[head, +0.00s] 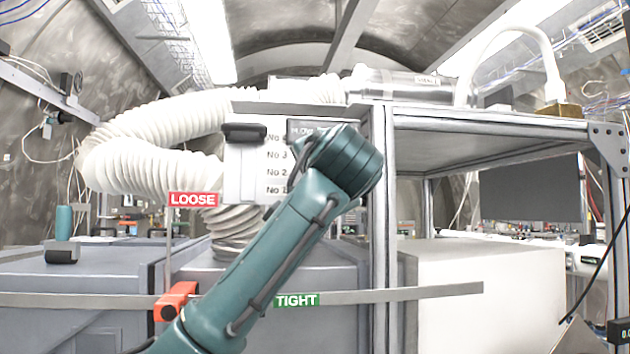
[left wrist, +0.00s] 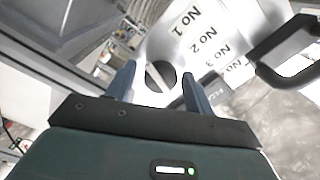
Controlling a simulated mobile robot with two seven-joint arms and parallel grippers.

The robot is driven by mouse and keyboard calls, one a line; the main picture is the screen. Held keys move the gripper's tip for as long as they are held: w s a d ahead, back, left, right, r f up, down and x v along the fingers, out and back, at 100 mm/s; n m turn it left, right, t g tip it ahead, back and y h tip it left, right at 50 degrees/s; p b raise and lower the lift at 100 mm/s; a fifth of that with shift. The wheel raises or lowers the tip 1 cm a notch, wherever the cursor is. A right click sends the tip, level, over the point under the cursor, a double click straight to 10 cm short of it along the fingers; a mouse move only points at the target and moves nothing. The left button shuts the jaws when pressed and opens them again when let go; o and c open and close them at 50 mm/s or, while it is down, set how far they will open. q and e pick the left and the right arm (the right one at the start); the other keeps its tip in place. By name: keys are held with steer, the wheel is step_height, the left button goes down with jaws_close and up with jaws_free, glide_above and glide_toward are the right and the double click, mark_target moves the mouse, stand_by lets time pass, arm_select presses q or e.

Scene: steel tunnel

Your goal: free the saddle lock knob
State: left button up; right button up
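A red block-like part with a dark end (head: 175,300), which looks like the saddle lock knob, sits on a long flat grey bar (head: 420,292). A red LOOSE sign (head: 193,199) stands above it and a green TIGHT sign (head: 296,300) is to its right. My left arm crosses in front of the bar, and its wrist is up and right of the red part. In the left wrist view my left gripper (left wrist: 159,72) is open. A dark round shape with a light bar (left wrist: 160,77) shows between its fingers; I cannot tell whether they touch it. My right gripper is out of view.
A pale plate (head: 245,172) with numbered labels and a black handle (head: 245,132) stands behind my left wrist. A white ribbed hose (head: 140,165) curves around at left. A metal-framed shelf (head: 490,130) is at right. Grey boxes (head: 80,290) fill the lower left.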

arm_select(q)
steer(key=shift+o, duration=0.3)
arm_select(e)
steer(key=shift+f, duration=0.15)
arm_select(q)
steer(key=s+d+b, duration=0.2)
steer(key=s+b, duration=0.2)
steer(key=s, duration=0.9)
steer(key=shift+d, duration=0.25)
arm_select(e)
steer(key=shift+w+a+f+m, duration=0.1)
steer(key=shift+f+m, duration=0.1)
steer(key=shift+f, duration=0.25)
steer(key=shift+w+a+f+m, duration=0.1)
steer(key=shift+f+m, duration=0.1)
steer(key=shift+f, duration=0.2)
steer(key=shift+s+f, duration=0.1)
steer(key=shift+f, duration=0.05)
